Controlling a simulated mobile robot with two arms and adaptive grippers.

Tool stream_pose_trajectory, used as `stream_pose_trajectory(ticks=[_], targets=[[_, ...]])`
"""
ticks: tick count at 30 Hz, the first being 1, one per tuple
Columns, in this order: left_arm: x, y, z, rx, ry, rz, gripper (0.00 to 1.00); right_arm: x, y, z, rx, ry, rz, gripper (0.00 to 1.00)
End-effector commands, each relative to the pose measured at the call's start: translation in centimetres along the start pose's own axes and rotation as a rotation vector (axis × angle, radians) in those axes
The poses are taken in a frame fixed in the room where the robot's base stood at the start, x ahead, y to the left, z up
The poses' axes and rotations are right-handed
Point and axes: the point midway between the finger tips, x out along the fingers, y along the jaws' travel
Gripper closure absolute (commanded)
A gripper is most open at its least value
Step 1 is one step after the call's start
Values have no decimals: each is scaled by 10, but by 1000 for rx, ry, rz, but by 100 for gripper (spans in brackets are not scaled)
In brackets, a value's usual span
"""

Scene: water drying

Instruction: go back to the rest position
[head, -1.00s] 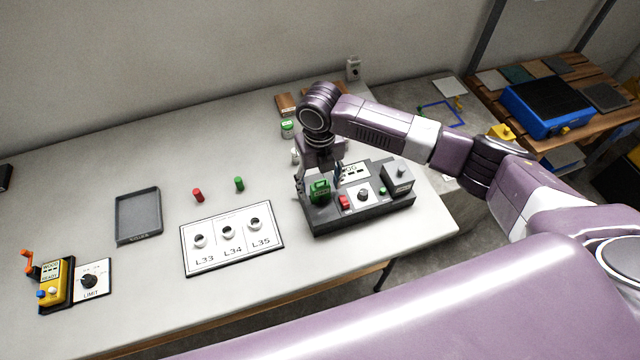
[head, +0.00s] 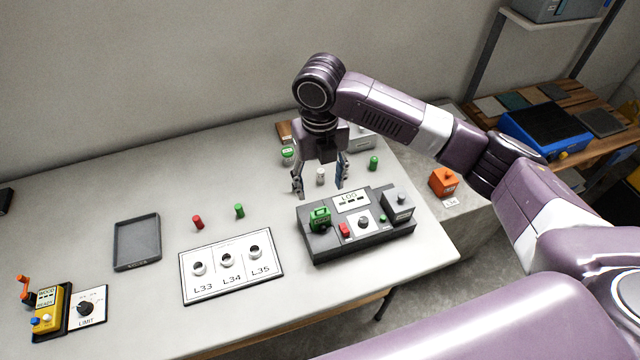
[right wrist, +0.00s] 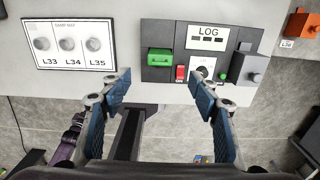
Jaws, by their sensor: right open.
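My right gripper (head: 321,186) is open and empty. In the head view it hangs fingers down above the table, over the back edge of the dark LOG device (head: 335,242). The device carries a green handled part (head: 319,219), a red switch (head: 344,230), a round knob and a grey box. In the right wrist view the two blue-padded fingers (right wrist: 160,92) are spread wide, with the LOG device (right wrist: 160,73) beyond them and nothing between them. My right arm reaches in from the right. My left gripper is not in view.
The white table holds a L33–L35 panel (head: 231,266), red (head: 197,222) and green (head: 239,210) pegs, a grey tray (head: 137,243) and a yellow device (head: 50,308). An orange box (head: 444,181) stands right of the table. A blue case (head: 548,134) sits on a wooden shelf.

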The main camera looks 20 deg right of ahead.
Motion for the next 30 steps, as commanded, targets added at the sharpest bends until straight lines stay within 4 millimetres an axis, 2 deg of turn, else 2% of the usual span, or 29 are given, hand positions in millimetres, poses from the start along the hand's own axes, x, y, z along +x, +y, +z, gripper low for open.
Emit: stream_pose_trajectory(ticks=[9,14,18,22,26,30], targets=[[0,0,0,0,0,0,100,3,2,-2,8,1,4,44],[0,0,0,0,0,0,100,26,27,-20,135,-6,53,44],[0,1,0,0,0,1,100,54,63,-49,406,-12,151,44],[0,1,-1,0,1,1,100,72,87,-76,727,-1,253,44],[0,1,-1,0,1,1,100,83,98,-100,1087,30,345,44],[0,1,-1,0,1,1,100,93,92,-125,1513,76,419,44]])
